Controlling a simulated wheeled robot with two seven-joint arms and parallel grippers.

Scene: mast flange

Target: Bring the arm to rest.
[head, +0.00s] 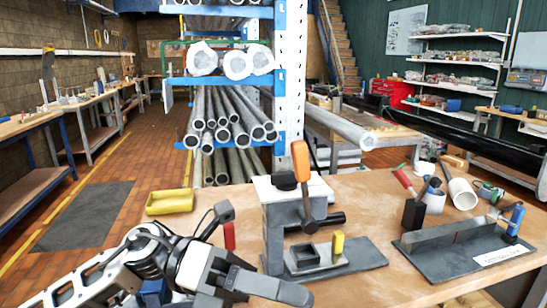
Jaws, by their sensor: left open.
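My left gripper (284,284) reaches in from the lower left, over the workbench's (370,290) near left part. Its jaws are open and I see nothing between them. Its fingers point right, in front of a grey fixture (277,235) with a plate, a square socket (305,255) and a yellow-topped piece (337,244). An orange-handled toggle clamp (301,165) stands up on this fixture. From this view I cannot tell how far the fingers are from the fixture. My right gripper is not in view.
On the bench are a yellow tray (170,202), a second grey fixture (455,258) with a blue-handled clamp (514,220), a white tube (462,194) and a dark holder (413,213) with tools. A pipe rack (293,70) stands behind. The bench front middle is clear.

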